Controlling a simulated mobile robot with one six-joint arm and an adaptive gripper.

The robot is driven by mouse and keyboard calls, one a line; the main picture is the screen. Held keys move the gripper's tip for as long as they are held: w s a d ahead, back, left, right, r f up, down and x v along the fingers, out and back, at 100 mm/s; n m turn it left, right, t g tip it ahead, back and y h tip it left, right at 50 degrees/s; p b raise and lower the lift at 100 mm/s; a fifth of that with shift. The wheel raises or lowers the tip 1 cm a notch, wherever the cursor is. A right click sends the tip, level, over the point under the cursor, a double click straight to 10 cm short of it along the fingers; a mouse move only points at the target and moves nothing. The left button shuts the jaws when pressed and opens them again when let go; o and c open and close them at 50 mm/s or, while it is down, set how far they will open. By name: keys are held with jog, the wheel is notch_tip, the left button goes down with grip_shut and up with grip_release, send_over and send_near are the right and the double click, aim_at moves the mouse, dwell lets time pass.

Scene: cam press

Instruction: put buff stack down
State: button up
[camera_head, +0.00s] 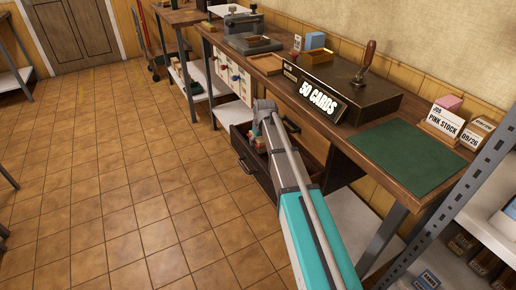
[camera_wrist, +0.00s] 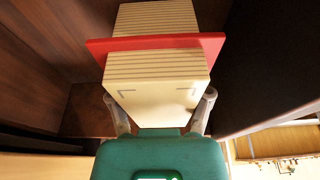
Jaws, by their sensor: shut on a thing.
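In the wrist view my gripper (camera_wrist: 160,97) is shut on the buff stack (camera_wrist: 155,92), a cream block of cards with corner marks on its near face. One finger is on each side of it. A red sheet (camera_wrist: 220,42) crosses behind this block, and more cream layers show beyond the sheet. Dark wooden walls stand left and right of the stack. In the head view my arm reaches to an open dark drawer (camera_head: 250,168) under the bench. The gripper and stack are mostly hidden there, and I cannot tell whether the stack touches anything below.
The bench top holds a green mat (camera_head: 408,157), a dark box marked 50 CARDS (camera_head: 352,88), a stamp (camera_head: 366,62), a press (camera_head: 252,38) and a pink-topped box marked PINK STOCK (camera_head: 443,123). The mat is bare. A metal shelf post (camera_head: 470,183) stands at right. The tiled floor at left is clear.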

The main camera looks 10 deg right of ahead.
jog(key=shift+f+b, duration=1)
jog(key=shift+f, duration=0.35)
jog(key=o, duration=1.3)
jog(key=shift+r, duration=0.1)
jog(key=p+v, duration=1.1)
jog(key=v, duration=0.1)
jog(key=shift+s+p, duration=0.1)
jog(key=shift+p, duration=0.25)
jog(key=s+m+g, duration=0.1)
jog(key=s, duration=0.8)
jog(key=s+m+g, duration=0.1)
jog(key=s, duration=0.7)
jog(key=s+m+h, duration=0.1)
jog(key=s, duration=0.8)
jog(key=shift+s+a+f+m+g, duration=0.3)
jog(key=shift+a+f+g, duration=0.1)
